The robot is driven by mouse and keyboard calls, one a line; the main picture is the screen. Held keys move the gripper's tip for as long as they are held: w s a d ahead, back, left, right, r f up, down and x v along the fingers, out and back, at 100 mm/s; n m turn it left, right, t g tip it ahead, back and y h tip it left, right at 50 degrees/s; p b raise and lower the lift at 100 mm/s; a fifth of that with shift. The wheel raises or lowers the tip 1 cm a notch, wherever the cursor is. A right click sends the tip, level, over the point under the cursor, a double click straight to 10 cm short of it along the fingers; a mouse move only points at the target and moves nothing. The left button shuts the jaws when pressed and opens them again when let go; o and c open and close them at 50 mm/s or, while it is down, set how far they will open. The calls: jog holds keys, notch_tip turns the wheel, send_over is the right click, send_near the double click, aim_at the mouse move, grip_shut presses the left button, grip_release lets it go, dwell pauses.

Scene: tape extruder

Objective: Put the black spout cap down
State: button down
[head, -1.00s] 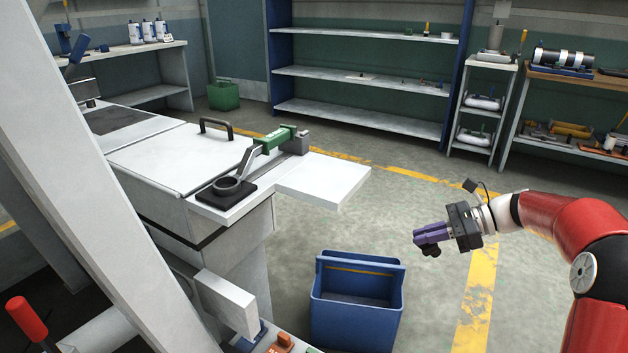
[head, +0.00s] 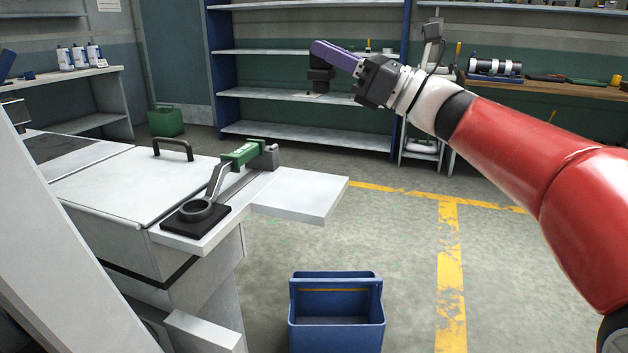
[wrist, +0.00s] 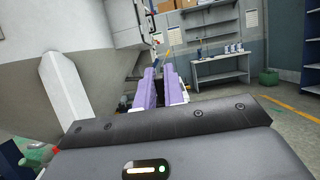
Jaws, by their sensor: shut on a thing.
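My gripper (head: 318,56) has purple fingers and is raised in the upper middle of the head view, in front of the back shelving. It is shut on the black spout cap (head: 319,80), a small dark piece that hangs below the fingertips, clear of any surface. In the wrist view the purple fingers (wrist: 160,88) point away from the camera; the cap is mostly hidden there by the gripper body and fingers.
A white machine bench (head: 110,185) stands at the left, with a green-handled lever press (head: 240,155) and a bare white side plate (head: 305,193). An open blue bin (head: 337,331) is on the floor. Blue-framed shelves (head: 300,133) stand behind, with much bare shelf.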

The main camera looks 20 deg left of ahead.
notch_tip(320, 180, down, 18)
jog(key=b, duration=0.3)
jog(key=c, duration=1.5)
grip_release()
jog(key=shift+d, duration=0.1)
